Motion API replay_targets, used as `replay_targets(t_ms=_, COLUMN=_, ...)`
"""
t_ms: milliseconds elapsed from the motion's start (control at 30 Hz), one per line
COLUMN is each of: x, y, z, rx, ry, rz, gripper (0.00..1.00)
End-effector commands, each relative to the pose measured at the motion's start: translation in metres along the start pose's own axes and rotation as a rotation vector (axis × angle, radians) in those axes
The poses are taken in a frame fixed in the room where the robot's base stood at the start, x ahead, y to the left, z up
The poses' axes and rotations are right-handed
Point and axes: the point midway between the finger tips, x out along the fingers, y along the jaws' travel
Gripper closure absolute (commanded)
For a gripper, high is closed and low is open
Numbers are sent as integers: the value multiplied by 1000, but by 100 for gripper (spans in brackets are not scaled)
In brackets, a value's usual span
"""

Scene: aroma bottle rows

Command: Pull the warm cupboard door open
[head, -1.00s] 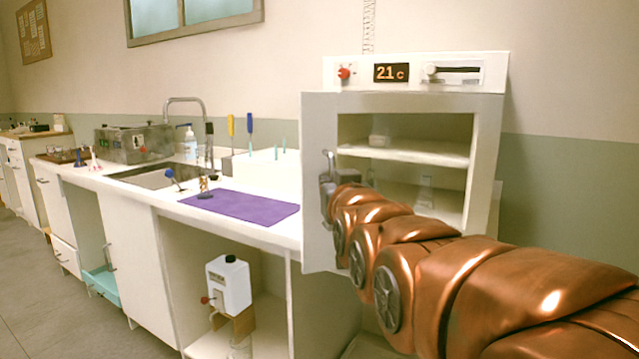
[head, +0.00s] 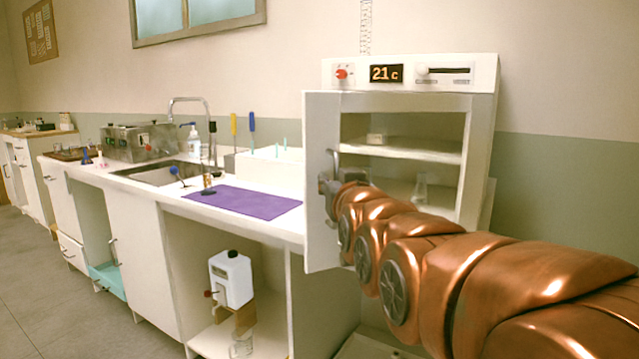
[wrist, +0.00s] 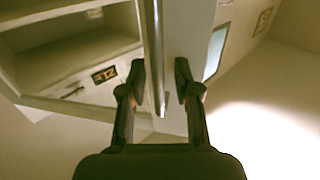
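The warm cupboard (head: 410,100) is a white box with a 21 c display, standing on the right. Its door (head: 320,235) stands swung open on the left side, showing the shelves. The door handle (head: 335,160) is a grey upright bar on the door's face. My gripper (head: 328,187) is at the handle, partly hidden by my copper arm. In the wrist view, the two dark fingers of my gripper (wrist: 160,78) are apart, one each side of the bar handle (wrist: 158,50). Gaps show between fingers and bar.
The counter to the left holds a purple mat (head: 245,202) and a sink (head: 160,173). Clear floor (head: 70,300) lies at lower left.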

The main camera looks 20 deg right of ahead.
Motion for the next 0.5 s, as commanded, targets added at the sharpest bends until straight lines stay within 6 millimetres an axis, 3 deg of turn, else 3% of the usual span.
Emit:
replay_targets(t_ms=333, x=0, y=0, z=-1, rx=0, ry=0, rz=0, gripper=63)
replay_targets(t_ms=500, x=0, y=-1, z=-14, rx=1, ry=5, rz=-1, gripper=63)
